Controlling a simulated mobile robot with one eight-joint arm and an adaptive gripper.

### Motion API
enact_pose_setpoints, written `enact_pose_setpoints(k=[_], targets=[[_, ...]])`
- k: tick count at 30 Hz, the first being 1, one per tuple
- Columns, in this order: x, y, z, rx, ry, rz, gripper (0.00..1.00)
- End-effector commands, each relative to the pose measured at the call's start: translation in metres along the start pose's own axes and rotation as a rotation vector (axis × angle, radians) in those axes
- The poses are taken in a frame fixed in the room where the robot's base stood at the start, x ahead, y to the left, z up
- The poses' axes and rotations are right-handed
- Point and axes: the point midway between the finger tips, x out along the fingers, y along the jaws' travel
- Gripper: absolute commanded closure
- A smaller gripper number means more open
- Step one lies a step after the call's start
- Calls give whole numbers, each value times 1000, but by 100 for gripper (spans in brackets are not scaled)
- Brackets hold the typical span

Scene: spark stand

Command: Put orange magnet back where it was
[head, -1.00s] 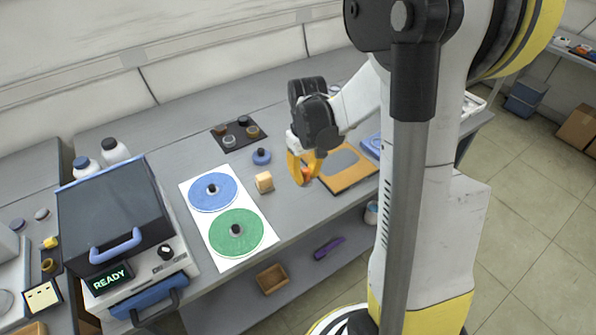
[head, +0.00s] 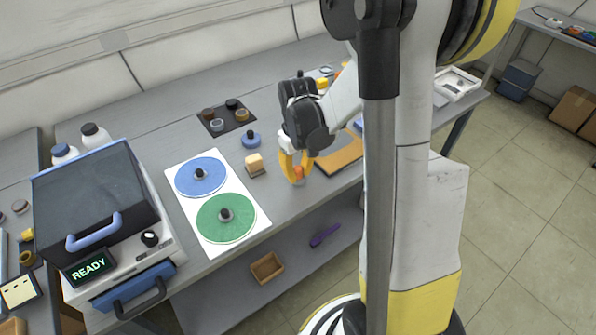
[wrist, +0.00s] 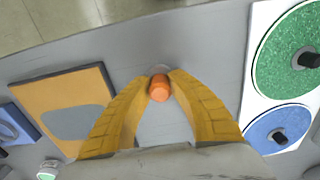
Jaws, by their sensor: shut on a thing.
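My gripper (head: 298,172) is shut on the orange magnet (head: 298,173), a small orange cylinder. In the wrist view the magnet (wrist: 158,88) sits between the two yellow fingertips (wrist: 161,82). It is over the grey bench near its front edge, between the orange board and the white sheet.
The orange board with a grey patch (wrist: 68,98) lies on one side. The white sheet (head: 240,238) bears a blue disc (head: 185,178) and a green disc (head: 212,228). A wooden block (head: 254,165) and blue knob (head: 250,139) stand nearby. A machine reading READY (head: 100,195) is left.

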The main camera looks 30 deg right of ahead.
Motion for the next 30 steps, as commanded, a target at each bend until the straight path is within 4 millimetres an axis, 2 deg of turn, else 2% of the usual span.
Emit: enact_pose_setpoints(k=[10,29,30], targets=[[1,0,0,0,0,0,100],[13,0,0,0,0,0,100],[14,0,0,0,0,0,76]])
